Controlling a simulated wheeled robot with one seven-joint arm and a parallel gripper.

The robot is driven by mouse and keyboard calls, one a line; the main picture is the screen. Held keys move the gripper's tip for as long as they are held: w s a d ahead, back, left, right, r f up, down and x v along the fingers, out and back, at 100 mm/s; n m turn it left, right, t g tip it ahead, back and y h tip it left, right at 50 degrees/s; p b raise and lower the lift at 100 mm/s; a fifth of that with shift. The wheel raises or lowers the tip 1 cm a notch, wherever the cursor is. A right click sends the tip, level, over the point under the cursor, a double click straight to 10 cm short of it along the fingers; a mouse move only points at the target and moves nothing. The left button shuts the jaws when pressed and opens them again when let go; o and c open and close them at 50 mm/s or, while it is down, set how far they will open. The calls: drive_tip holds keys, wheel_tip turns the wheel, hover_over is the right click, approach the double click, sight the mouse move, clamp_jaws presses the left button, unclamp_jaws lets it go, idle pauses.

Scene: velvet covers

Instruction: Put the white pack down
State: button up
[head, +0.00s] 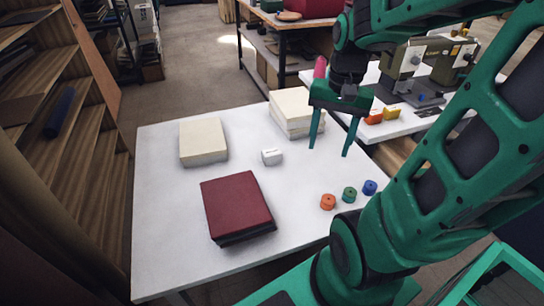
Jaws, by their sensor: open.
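A small white pack (271,157) rests on the white table (165,230), near its middle. My gripper (329,149) is to the right of the pack and apart from it. Its two green fingers point down and are spread, with nothing seen between them. The single view does not show exactly how high the fingertips are over the table.
A cream block (203,142) lies left of the pack, and a cream stack (293,113) stands behind it. A dark red box (237,206) lies in front. Orange (328,202), green (349,194) and blue (370,187) spools stand at the right. The table's left side is clear.

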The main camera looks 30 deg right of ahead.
drive_tip(key=w+f+m+y, duration=0.1)
drive_tip(key=w+f+m, duration=0.25)
drive_tip(key=w, duration=0.65)
drive_tip(key=m+y, duration=0.3)
drive_tip(key=m, duration=0.4)
approach(272, 151)
drive_tip(key=s, duration=0.1)
drive_tip(key=shift+t, duration=0.4)
drive_tip(key=x, duration=1)
drive_tip(key=shift+w+a+f, duration=0.1)
drive_tip(key=shift+a+f, duration=0.05)
drive_tip(key=shift+f, duration=0.2)
drive_tip(key=c, duration=1.2)
